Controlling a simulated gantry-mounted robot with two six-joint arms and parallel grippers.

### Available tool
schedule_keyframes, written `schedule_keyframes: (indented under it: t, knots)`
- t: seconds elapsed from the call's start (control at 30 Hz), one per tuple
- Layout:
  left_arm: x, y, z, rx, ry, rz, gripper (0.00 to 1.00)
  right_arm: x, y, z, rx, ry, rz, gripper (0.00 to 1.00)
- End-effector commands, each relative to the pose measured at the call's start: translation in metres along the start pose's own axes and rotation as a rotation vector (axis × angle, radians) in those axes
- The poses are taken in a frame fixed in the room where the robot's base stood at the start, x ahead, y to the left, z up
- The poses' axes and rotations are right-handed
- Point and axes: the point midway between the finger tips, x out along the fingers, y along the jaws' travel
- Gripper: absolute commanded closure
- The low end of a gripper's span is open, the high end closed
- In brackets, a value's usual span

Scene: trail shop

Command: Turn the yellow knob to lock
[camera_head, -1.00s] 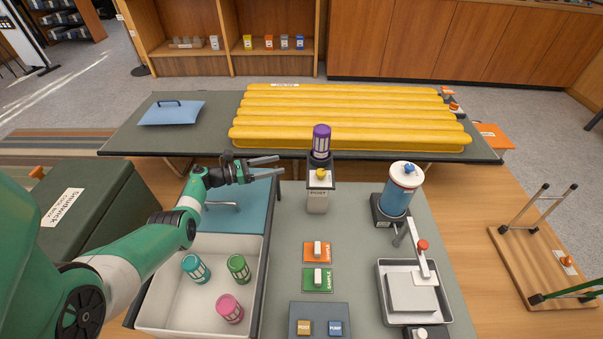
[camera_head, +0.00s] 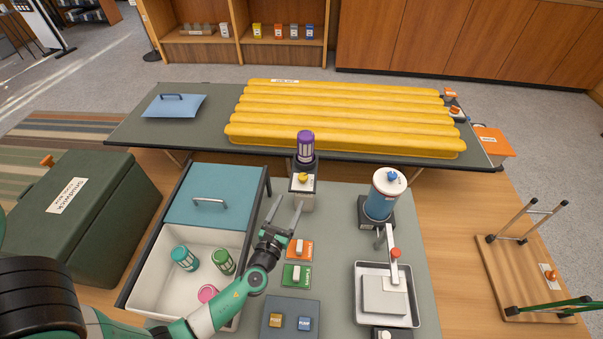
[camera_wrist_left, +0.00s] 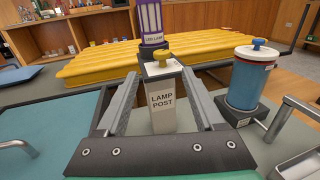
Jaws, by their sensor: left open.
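The yellow knob (camera_head: 303,177) sits on top of a white post labelled LAMP POST, in front of a purple lamp (camera_head: 305,147) that stands upright on the post's dark rear part. The knob also shows in the left wrist view (camera_wrist_left: 163,57), with the lamp post (camera_wrist_left: 161,101) below it. My left gripper (camera_head: 285,202) is open and empty, its fingers pointing towards the post. In the left wrist view the open fingers frame the post from the near side, and the knob appears beyond and above the fingertips. My right gripper is not in view.
A blue canister (camera_head: 379,203) and a metal tray (camera_head: 408,317) stand to the right. Orange (camera_head: 305,255) and green (camera_head: 289,281) switch plates lie nearer. A white bin (camera_head: 150,285) with several coloured cylinders is at left. A yellow ribbed pad (camera_head: 345,120) lies on the table behind.

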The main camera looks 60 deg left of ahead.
Motion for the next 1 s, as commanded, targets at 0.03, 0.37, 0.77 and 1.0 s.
schedule_keyframes:
  t: [0.03, 0.37, 0.77, 1.0]
  knots:
    - [0.001, 0.0, -0.001, 0.0, -0.001, 0.0, 0.31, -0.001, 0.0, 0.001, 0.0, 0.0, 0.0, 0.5]
    - [0.05, 0.002, -0.003, -0.002, -0.003, 0.006, 0.31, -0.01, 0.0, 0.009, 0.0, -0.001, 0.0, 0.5]
    - [0.115, 0.001, -0.002, -0.001, 0.0, 0.003, 0.31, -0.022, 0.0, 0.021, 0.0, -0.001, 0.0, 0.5]
    - [0.118, 0.001, 0.0, 0.0, 0.0, 0.002, 0.31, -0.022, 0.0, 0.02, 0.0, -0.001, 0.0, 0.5]
